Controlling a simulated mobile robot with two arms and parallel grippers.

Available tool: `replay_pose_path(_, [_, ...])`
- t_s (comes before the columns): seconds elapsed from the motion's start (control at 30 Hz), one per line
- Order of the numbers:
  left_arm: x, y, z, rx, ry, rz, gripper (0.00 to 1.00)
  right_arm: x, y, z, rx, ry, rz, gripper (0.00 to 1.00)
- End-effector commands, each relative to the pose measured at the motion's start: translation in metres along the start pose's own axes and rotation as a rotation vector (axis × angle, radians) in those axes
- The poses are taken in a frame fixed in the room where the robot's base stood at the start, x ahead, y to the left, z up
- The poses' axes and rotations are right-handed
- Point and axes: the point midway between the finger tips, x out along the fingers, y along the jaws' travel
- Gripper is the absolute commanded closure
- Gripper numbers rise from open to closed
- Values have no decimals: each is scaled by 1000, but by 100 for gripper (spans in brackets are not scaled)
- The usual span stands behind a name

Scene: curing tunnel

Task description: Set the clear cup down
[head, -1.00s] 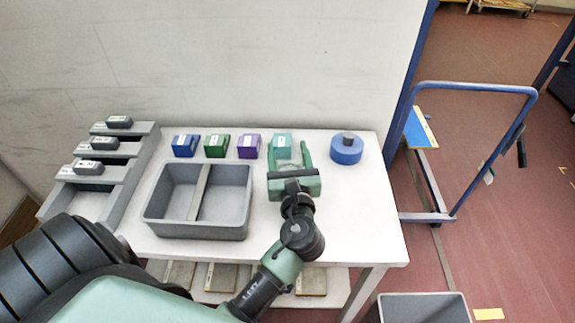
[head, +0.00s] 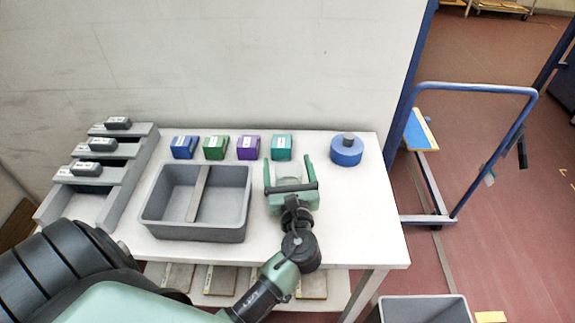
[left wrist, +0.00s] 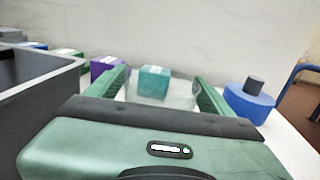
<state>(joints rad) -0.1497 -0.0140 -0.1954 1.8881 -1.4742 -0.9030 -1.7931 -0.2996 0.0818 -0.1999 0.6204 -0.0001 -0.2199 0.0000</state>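The clear cup (head: 289,181) is see-through and hard to make out. It shows faintly between the fingers of my left gripper (head: 289,162), over the white table right of the grey divided bin. In the left wrist view the cup (left wrist: 176,97) is between the two green fingers (left wrist: 160,82), with the teal box behind it. The fingers are spread wide and look open, one on each side of the cup. Whether the cup's base touches the table is hidden by the gripper body. My right gripper is not in view.
Blue, green, purple and teal (head: 281,147) boxes stand in a row at the back of the table (head: 352,215). A blue round object (head: 346,153) stands at right. The grey divided bin (head: 152,216) and a stepped grey rack (head: 122,185) are at left. The table's right side is clear.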

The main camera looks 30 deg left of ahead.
Motion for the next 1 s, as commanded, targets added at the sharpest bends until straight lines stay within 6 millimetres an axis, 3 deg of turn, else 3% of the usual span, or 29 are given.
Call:
replay_pose_path(0.27, [-5,0,2,0,2,-1,18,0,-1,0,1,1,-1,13])
replay_pose_path(0.7, [-92,0,0,-1,3,0,18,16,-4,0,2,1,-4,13])
replay_pose_path(1.0, [-119,0,3,-1,-1,1,18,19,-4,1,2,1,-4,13])
